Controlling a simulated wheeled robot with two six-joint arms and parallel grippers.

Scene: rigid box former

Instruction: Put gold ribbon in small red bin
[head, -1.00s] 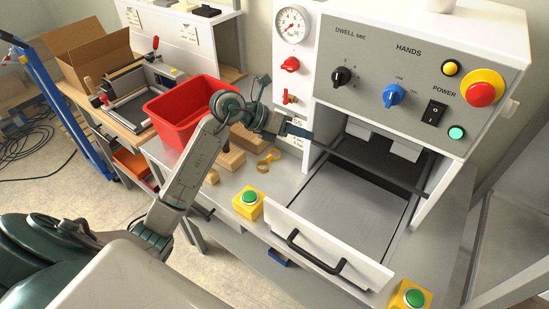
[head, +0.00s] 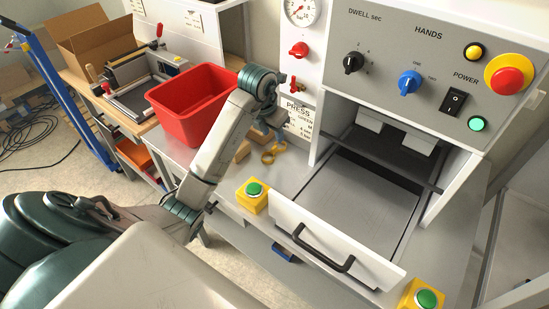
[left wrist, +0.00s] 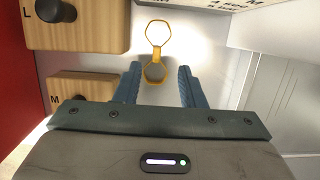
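The gold ribbon (head: 270,157), a thin figure-eight loop, lies on the grey bench between the red bin and the press. It also shows in the left wrist view (left wrist: 155,53), with its near loop between my fingertips in the picture. My left gripper (head: 266,136) points down over the ribbon, open and empty; its two blue fingers show apart in the left wrist view (left wrist: 161,85). I cannot tell the exact height left between them. The small red bin (head: 185,122) stands left of my gripper, partly behind my forearm. My right gripper is not in view.
Wooden blocks (left wrist: 88,22) lie close left of the ribbon, one with a dark knob. The press's white side panel (head: 298,85) stands close behind. A yellow box with a green button (head: 252,196) and the drawer (head: 330,245) are in front.

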